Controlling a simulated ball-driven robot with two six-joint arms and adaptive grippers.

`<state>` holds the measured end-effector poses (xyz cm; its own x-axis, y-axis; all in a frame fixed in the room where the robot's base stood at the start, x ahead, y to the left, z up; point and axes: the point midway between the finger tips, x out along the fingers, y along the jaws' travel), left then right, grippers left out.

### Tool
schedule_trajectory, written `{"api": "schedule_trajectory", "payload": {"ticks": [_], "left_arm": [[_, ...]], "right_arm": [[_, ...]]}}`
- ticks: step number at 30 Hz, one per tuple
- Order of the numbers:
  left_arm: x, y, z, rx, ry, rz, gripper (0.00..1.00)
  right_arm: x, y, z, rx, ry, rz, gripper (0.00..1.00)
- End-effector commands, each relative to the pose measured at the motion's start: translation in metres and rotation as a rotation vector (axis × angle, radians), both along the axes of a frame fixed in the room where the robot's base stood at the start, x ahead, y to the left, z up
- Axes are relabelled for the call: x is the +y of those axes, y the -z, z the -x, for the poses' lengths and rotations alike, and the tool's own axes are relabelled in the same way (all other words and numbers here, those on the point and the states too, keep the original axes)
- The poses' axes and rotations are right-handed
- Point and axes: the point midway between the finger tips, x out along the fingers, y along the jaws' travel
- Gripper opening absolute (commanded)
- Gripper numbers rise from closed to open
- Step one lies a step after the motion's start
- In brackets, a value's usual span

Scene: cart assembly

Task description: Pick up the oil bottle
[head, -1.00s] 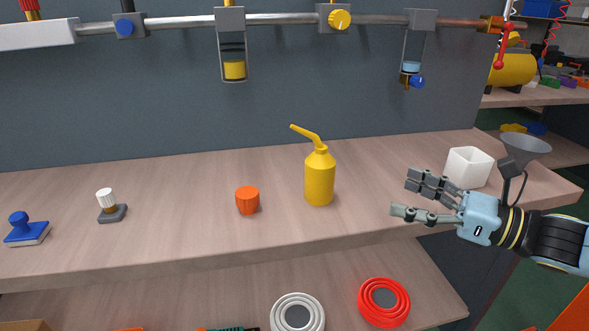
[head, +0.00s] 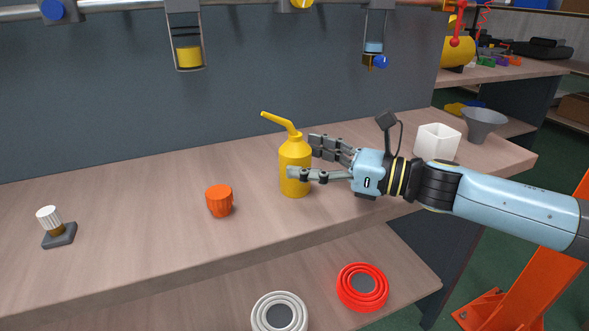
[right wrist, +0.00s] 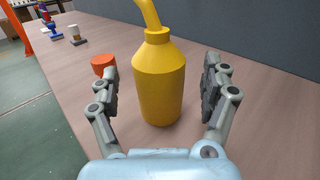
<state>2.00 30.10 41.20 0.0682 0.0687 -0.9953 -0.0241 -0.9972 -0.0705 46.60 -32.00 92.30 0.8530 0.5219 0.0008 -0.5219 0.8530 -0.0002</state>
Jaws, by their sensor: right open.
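The yellow oil bottle (head: 294,160) with a bent spout stands upright on the wooden shelf in the head view. In the right wrist view the oil bottle (right wrist: 159,80) stands between the two fingers, with a gap to each. My right gripper (head: 304,157) is open at the bottle's right side, and one finger crosses in front of the bottle's lower part. It also shows in the right wrist view (right wrist: 162,88), open. My left gripper is in neither view.
An orange cup (head: 219,201) stands left of the bottle. A white-topped stamp (head: 53,226) is farther left. A white square container (head: 437,142) and a grey funnel (head: 483,123) stand at the right. A pipe with hanging sight glasses (head: 186,42) runs above.

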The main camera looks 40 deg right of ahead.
Motion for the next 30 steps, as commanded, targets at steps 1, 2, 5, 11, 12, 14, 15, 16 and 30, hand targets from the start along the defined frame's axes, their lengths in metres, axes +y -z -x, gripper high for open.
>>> {"api": "schedule_trajectory", "payload": {"ticks": [1,2,5,11,12,14,15,16,30], "left_arm": [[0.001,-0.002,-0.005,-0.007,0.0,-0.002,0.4],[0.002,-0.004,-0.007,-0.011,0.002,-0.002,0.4],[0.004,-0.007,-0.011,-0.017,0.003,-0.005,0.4],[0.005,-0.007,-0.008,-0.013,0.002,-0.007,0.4],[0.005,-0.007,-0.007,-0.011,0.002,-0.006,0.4],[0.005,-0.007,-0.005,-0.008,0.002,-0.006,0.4],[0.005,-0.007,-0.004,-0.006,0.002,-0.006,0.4],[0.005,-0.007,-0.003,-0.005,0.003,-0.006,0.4],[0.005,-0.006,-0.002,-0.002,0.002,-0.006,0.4]], "right_arm": [[0.004,-0.003,-0.006,-0.004,0.001,-0.003,0.81],[0.006,-0.003,-0.009,-0.004,0.002,-0.003,0.81],[0.012,-0.003,-0.018,-0.003,0.001,-0.002,0.81],[0.016,-0.001,-0.023,0.001,0.0,-0.001,0.81],[0.015,-0.001,-0.023,0.001,0.0,0.0,0.81],[0.015,-0.001,-0.023,0.001,0.0,0.0,0.81],[0.015,-0.001,-0.023,0.001,0.0,0.0,0.79],[0.015,-0.001,-0.023,0.001,0.0,0.0,0.76],[0.015,-0.001,-0.023,0.001,-0.001,-0.001,0.14]]}}
